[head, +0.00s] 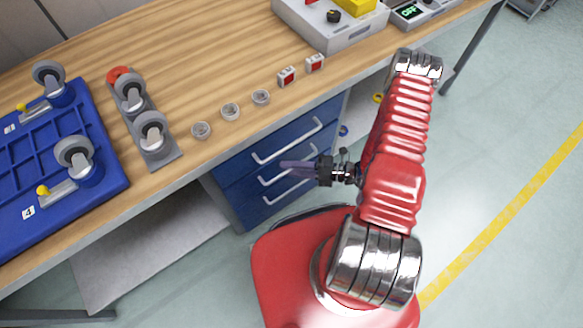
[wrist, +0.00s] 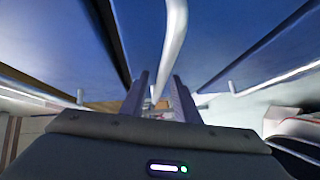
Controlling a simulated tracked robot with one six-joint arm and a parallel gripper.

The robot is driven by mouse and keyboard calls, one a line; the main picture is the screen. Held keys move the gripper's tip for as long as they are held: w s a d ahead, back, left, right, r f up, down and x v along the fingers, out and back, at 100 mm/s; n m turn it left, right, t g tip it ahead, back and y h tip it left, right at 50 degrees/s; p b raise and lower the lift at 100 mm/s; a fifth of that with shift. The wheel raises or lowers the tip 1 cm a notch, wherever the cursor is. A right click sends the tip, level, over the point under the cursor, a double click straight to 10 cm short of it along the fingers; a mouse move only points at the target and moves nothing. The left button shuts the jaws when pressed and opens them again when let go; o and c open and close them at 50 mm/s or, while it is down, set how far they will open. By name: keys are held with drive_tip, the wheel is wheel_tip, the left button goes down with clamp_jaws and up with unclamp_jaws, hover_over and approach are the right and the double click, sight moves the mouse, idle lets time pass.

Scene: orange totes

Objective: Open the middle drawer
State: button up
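A blue cabinet under the workbench has three stacked drawers with white bar handles. The middle drawer (head: 246,191) has its handle (head: 270,182) partly hidden behind my gripper in the head view. All three drawer fronts look flush. My gripper (head: 285,166) is in front of the middle drawer, its purple-grey fingers pointing at it. In the wrist view, my gripper's fingers (wrist: 160,95) stand apart, with a white handle (wrist: 175,45) running between them. A gap shows beside the bar. Exact contact cannot be told.
The top drawer handle (head: 288,147) and bottom drawer handle (head: 285,193) lie close to my gripper. The wooden workbench (head: 190,75) overhangs the cabinet, with a blue tray (head: 105,150) and caster wheels on top. Open floor (head: 510,190) lies to the right.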

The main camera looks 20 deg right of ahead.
drive_tip(key=shift+c, duration=0.5)
clamp_jaws()
drive_tip(key=shift+d, duration=0.15)
drive_tip(key=shift+s+f, duration=0.1)
